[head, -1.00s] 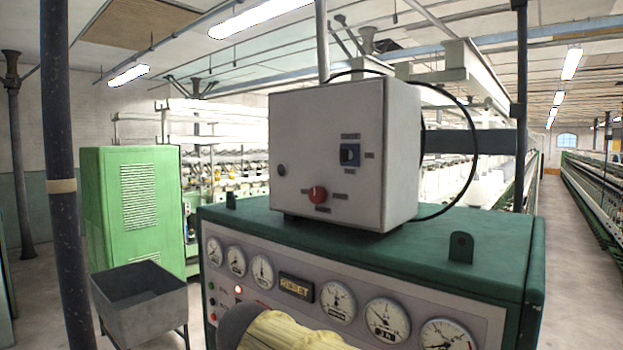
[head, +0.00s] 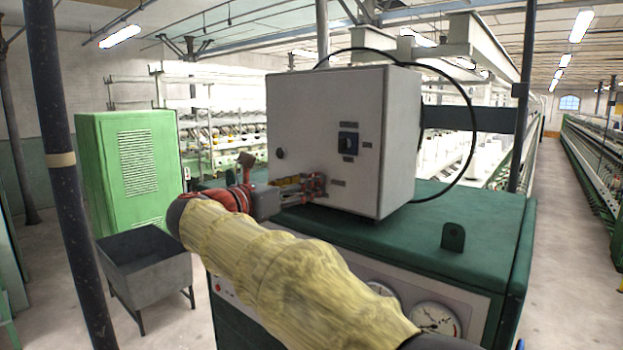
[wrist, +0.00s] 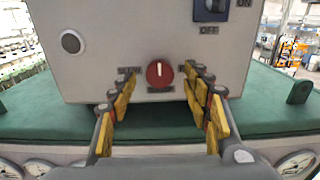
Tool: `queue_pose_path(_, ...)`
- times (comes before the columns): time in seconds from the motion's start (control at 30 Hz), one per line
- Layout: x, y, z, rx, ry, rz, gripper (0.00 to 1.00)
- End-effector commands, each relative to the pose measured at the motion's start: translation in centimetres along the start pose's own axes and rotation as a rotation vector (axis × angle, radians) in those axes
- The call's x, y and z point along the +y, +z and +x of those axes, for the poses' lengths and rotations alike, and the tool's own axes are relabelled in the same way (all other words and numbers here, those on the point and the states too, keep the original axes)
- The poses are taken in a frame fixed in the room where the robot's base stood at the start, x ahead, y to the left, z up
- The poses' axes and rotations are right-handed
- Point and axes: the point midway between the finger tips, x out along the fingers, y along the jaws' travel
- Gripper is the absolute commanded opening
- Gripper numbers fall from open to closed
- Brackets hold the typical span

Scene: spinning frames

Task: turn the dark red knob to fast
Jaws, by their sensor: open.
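The dark red knob (wrist: 160,73) sits low on the front of a pale grey control box (head: 325,125), with its white mark pointing about straight up in the wrist view. Labels beside and below it are partly covered or too small to read. My gripper (wrist: 160,86) is open, its yellow-padded fingers to the left and right of the knob. The fingers look apart from the knob; how far in front they are is unclear. In the head view my gripper (head: 308,187) covers the knob.
A dark blue switch (head: 348,143) and a round black button (head: 280,154) are on the box's front. The box stands on a green cabinet (head: 470,215) with gauges (head: 435,318). A green lug (head: 453,236) rises at right. A grey bin (head: 150,270) stands left.

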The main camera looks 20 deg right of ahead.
Motion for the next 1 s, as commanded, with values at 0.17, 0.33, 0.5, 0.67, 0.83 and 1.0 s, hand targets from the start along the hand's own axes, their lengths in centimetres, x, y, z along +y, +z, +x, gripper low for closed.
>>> queue_pose_path(0.17, 0.0, 0.1, 2.3, 0.000, -0.001, -0.001, 0.49)
queue_pose_path(0.33, 0.0, 0.0, 3.2, 0.001, 0.001, 0.001, 0.49)
queue_pose_path(0.5, 0.0, -0.1, 3.3, 0.001, 0.001, 0.001, 0.49)
queue_pose_path(0.67, 0.0, -0.1, 3.3, 0.001, 0.001, 0.001, 0.44)
queue_pose_path(0.83, 0.0, -0.1, 3.3, 0.001, 0.001, 0.001, 0.35)
queue_pose_path(1.0, 0.0, -0.1, 3.2, 0.001, 0.001, 0.001, 0.25)
